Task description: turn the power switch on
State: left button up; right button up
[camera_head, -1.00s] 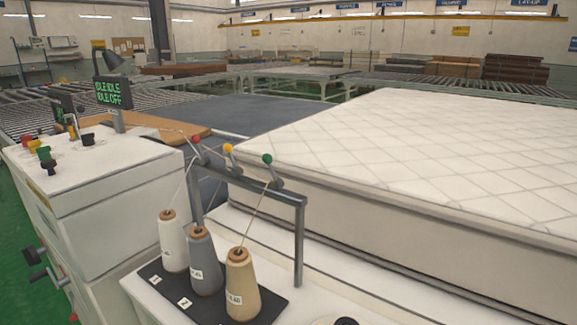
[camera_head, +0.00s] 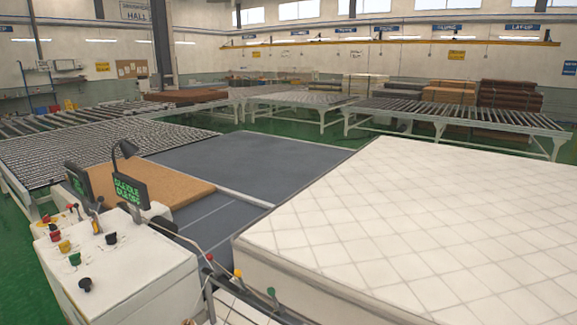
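A white control cabinet (camera_head: 150,268) stands at the lower left. Its top carries a red button (camera_head: 54,236), a yellow button (camera_head: 65,246), a green button (camera_head: 75,259) and a black knob (camera_head: 85,285). Another black control (camera_head: 111,238) stands farther right on the top. I cannot tell which of these is the power switch. A small dark display (camera_head: 131,190) with green text stands behind the controls; its text is blurred, with the word idle partly readable. Neither of my grippers is in view.
A quilted white mattress (camera_head: 420,225) fills the right side. A grey table surface (camera_head: 250,160) and a brown board (camera_head: 150,185) lie behind the cabinet. Roller conveyors (camera_head: 80,155) stretch at the left. Red, yellow and green balls (camera_head: 238,273) top a thread stand at the bottom.

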aim_at(46, 219)
jog(key=j+u, duration=0.15)
jog(key=j, duration=0.25)
jog(key=i+j+u, duration=0.15)
jog(key=j, duration=0.2)
jog(key=i+j+u, duration=0.15)
jog(key=j, duration=0.2)
jog(key=j+u, duration=0.15)
jog(key=j, duration=0.25)
jog(key=i+j+u, duration=0.25)
jog(key=j, duration=0.35)
jog(key=i+j+u, duration=0.35)
jog(key=i, duration=0.25)
jog(key=i+u, duration=0.35)
jog(key=i, duration=0.25)
jog(key=i+j+z, duration=0.15)
jog(key=i, duration=0.4)
jog(key=i+j+z, duration=0.15)
jog(key=i, duration=0.4)
jog(key=i+j+z, duration=0.15)
jog(key=i+j, duration=0.15)
jog(key=i, duration=0.25)
jog(key=i+j+z, duration=0.15)
jog(key=i+j, duration=0.2)
jog(key=i, duration=0.15)
jog(key=i+j+z, duration=1.05)
jog(key=k+j, duration=0.05)
jog(key=k, duration=0.05)
